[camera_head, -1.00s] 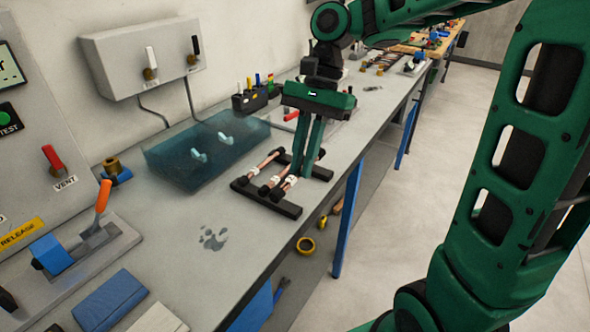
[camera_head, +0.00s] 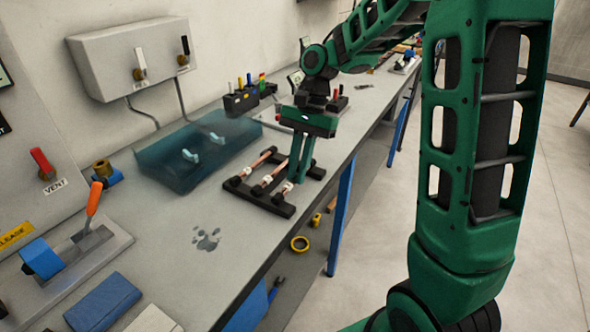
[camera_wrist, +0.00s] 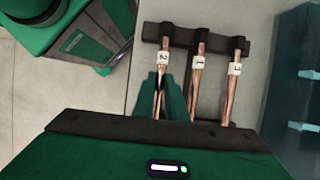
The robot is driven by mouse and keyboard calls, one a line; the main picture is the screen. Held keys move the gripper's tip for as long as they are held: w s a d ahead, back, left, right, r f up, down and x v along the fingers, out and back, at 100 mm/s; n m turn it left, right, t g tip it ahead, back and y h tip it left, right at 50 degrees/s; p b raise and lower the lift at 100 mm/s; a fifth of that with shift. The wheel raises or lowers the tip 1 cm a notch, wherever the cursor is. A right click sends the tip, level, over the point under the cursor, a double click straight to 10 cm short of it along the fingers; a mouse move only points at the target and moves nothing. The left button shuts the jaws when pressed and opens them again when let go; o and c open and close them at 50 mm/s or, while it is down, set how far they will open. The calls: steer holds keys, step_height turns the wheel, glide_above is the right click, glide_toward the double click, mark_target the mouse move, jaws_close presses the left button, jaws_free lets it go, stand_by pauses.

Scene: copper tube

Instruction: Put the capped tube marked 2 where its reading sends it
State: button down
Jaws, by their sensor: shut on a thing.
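Three copper tubes with dark ends and white number tags lie side by side across a black rack (camera_head: 246,196) on the bench. In the wrist view they read 2, 1 and 3 from left to right. The tube marked 2 (camera_wrist: 163,68) is the one closest to the bench's front edge; it also shows in the head view (camera_head: 287,188). My gripper (camera_wrist: 164,92) reaches down over the rack, its green fingers shut on the tube marked 2. The tube marked 1 (camera_wrist: 197,65) and the tube marked 3 (camera_wrist: 234,72) lie beside it. The lower ends are hidden behind my gripper's body.
A blue translucent tray (camera_head: 170,171) with two pale hooks lies left of the rack. A black holder (camera_head: 240,103) with coloured markers stands behind. A wall box (camera_head: 130,55) has two levers. A panel with a red VENT lever (camera_head: 42,162) is at left.

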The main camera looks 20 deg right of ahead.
steer(key=shift+f, duration=0.1)
steer(key=c, duration=1.8)
jaws_free()
steer(key=v, duration=1.2)
steer(key=shift+s, duration=0.1)
